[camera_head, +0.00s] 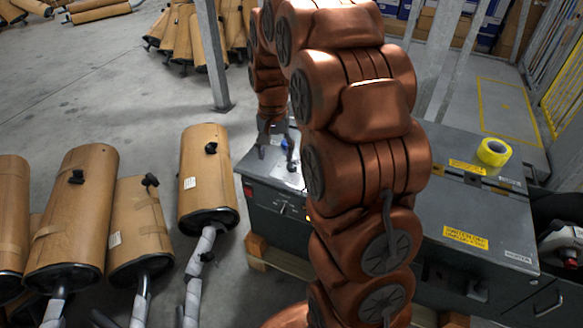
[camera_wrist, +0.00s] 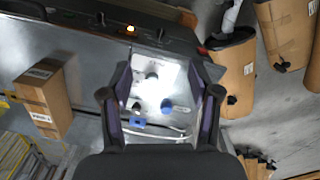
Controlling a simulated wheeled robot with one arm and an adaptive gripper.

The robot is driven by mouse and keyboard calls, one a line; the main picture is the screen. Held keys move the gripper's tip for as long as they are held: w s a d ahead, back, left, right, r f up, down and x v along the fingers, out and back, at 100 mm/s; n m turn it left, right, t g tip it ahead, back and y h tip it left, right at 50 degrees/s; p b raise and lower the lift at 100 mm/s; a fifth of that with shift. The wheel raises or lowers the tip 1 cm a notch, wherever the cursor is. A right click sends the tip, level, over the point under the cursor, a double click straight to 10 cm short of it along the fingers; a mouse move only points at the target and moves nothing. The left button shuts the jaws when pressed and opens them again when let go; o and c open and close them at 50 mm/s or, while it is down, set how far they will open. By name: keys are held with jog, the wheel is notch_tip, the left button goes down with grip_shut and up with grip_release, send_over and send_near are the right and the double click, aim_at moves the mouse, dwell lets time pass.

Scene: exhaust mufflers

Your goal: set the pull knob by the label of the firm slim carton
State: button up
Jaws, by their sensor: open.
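My gripper (camera_wrist: 160,95) is open and empty above the grey bench top, its fingers spread on either side of several small parts. In the wrist view these are a dark round knob (camera_wrist: 152,77) on a bright white sheet, a dark and metal piece (camera_wrist: 136,105), and a round blue knob-like part (camera_wrist: 168,104). I cannot tell which is the pull knob. A slim brown carton (camera_wrist: 42,98) with white labels stands on the bench at the left, apart from the gripper. In the head view my gripper (camera_head: 272,133) is at the bench's left end; the carton is not visible there.
The grey bench (camera_head: 470,215) carries yellow tape (camera_head: 493,152) at the right. Brown-wrapped mufflers (camera_head: 208,178) stand on the floor to the left. A blue piece (camera_wrist: 138,122) and a thin pale cable (camera_wrist: 155,132) lie near the small parts. A metal post (camera_head: 213,60) stands behind.

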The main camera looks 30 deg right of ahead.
aim_at(291, 165)
jog(key=w+d+f+m, duration=0.1)
jog(key=w+d+f, duration=0.1)
jog(key=d+f, duration=0.1)
jog(key=w+d+f+m+b, duration=0.1)
jog(key=w+d+f, duration=0.2)
jog(key=d, duration=0.1)
jog(key=w+d+f+m, duration=0.1)
jog(key=w+d+f, duration=0.2)
jog(key=shift+d+f+m+t+b, duration=0.25)
jog(key=shift+d+m+t+b, duration=0.05)
jog(key=shift+b, duration=0.05)
jog(key=shift+f+p, duration=0.65)
jog(key=shift+f, duration=3.25)
jog(key=shift+c, duration=0.2)
jog(key=c, duration=1.1)
